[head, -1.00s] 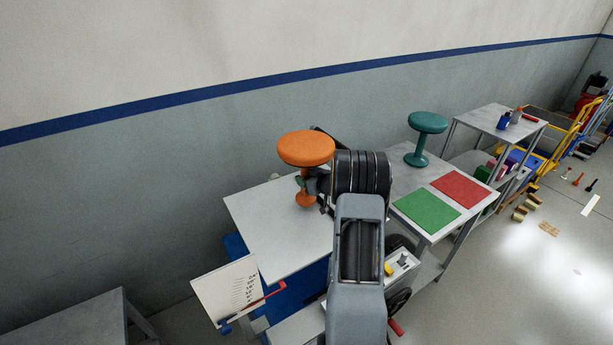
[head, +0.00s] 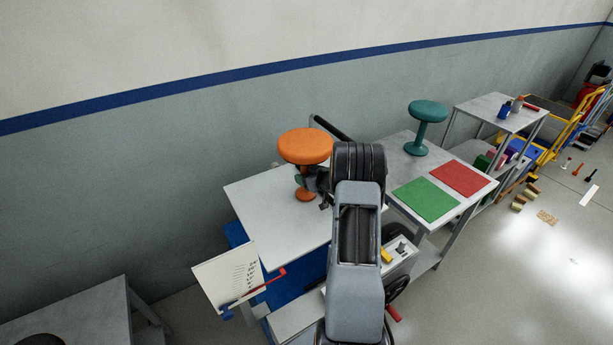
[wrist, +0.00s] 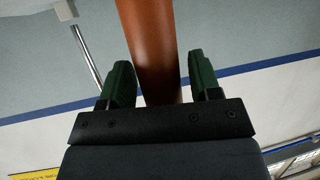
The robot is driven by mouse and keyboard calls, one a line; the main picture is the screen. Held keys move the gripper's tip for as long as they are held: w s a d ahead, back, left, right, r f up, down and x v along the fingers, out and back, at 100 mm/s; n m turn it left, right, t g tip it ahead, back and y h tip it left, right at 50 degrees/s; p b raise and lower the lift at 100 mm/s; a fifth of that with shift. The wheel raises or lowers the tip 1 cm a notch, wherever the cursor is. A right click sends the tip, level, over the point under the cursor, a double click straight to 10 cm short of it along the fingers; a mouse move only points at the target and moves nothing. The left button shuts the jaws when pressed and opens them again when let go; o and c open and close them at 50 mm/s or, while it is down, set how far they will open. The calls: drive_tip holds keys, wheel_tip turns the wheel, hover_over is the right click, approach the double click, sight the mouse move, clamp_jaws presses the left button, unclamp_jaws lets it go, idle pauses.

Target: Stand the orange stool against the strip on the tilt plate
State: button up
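The orange stool (head: 305,146) has a round seat, a stem and a small round foot. It is upright over the tilt plate (head: 262,222), a light grey plate on a blue frame. I cannot tell whether the foot touches the plate. My gripper (head: 312,181) is at the stool's stem, below the seat. My arm hides the plate's right part. I cannot make out the strip.
A white scale board (head: 228,278) with a red pointer (head: 270,280) stands at the plate's front left. To the right, a table holds a teal stool (head: 428,112), a green square (head: 425,200) and a red square (head: 463,178). The wall is close behind.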

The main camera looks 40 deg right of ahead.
drive_tip(key=shift+o, duration=0.5)
drive_tip(key=shift+r, duration=0.15)
drive_tip(key=b+v, duration=0.1)
drive_tip(key=v, duration=1.1)
